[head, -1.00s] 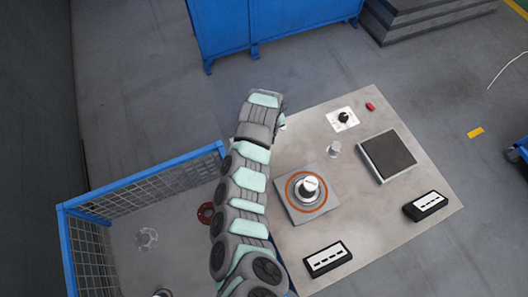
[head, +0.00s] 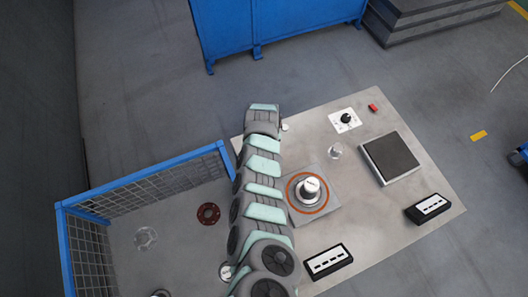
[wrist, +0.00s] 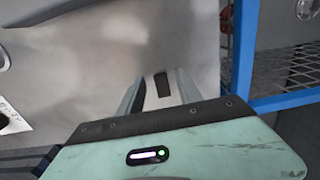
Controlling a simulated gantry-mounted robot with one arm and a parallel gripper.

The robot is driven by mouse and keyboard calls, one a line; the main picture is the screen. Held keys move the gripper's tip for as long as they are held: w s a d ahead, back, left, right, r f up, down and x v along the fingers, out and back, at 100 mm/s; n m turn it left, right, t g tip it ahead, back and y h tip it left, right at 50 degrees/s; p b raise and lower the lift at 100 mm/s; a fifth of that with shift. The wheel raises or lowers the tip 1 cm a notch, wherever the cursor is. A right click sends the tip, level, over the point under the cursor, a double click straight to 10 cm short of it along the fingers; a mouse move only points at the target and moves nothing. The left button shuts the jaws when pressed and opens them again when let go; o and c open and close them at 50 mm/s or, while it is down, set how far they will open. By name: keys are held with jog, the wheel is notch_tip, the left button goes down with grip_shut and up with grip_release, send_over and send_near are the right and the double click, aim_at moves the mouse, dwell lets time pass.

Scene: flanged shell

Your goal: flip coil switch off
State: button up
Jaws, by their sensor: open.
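A white plate with a black knob (head: 345,119), which looks like the coil switch, lies near the far edge of the table (head: 310,145) in the head view. I cannot read its setting. In the wrist view, part of a white plate with dark marks (wrist: 12,122) shows at the left edge, probably the same switch, mostly cut off. In the head view my arm's end is at the table's far left, left of the switch, and hides the fingers.
A shell on a square base with an orange ring (head: 308,190) stands mid-table beside my arm. A small clear-grey cylinder (head: 335,151), a dark square pad (head: 391,157), a red block (head: 372,107) and two black-and-white blocks stand around. A blue mesh crate (head: 140,185) borders the table's left.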

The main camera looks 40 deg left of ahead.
jog(key=shift+d+f, duration=0.1)
jog(key=shift+f, duration=0.4)
jog(key=shift+c, duration=0.4)
grip_shut()
